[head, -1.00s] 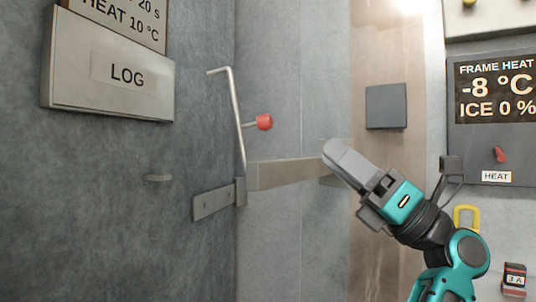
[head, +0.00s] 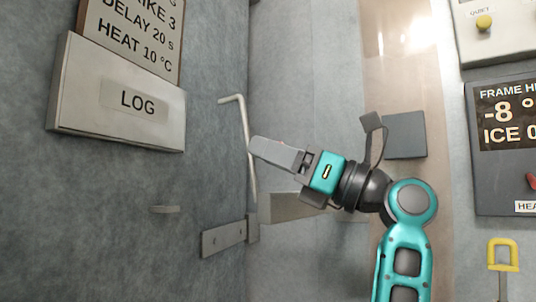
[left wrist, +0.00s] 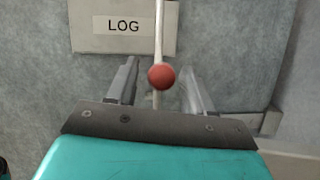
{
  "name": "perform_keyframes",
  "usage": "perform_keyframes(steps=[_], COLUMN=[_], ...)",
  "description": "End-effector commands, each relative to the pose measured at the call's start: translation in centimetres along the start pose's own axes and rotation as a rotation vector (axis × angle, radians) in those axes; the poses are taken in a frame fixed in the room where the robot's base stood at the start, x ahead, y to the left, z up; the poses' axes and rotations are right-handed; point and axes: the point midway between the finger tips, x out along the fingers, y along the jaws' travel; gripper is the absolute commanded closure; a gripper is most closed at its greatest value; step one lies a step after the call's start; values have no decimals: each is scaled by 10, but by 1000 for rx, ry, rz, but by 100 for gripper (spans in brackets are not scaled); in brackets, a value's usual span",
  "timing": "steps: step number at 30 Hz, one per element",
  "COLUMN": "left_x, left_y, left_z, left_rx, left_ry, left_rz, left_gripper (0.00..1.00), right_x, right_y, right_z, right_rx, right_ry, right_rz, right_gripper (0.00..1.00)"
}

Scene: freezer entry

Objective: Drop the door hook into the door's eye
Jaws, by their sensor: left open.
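The door hook (head: 238,120) is a thin pale metal rod with a bent top end. It stands nearly upright, its lower end at a metal bracket (head: 225,238). In the left wrist view the red knob (left wrist: 161,77) and rod (left wrist: 158,30) show between the two spread fingers (left wrist: 158,80). My right gripper is not in view.
A LOG box (head: 120,105) is fixed on the grey surface at upper left, below a printed sign (head: 140,30). A grey square plate (head: 405,135) and a control panel (head: 505,160) are to the right. A grey bar (head: 295,207) runs below my gripper.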

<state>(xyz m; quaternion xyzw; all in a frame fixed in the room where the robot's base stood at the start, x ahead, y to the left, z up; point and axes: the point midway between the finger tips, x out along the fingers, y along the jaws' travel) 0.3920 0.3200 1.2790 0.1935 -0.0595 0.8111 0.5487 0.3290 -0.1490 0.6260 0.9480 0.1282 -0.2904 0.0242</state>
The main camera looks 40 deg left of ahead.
Motion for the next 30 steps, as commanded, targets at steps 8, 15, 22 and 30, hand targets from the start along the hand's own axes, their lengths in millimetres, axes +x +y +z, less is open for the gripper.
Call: perform_keyframes(steps=[8, 15, 22, 30], left_x=[12, 12, 12, 12], left_y=[0, 0, 0, 0], left_z=[0, 0, 0, 0], left_rx=[1, 1, 1, 1], left_ry=[-1, -1, -1, -1], left_rz=[-1, 0, 0, -1], left_gripper=[49, 55, 78, 100], right_x=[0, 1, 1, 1], right_y=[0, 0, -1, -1], right_z=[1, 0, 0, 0], right_rx=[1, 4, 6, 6], right_ry=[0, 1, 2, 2], right_rz=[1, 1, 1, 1], right_gripper=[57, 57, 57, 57])
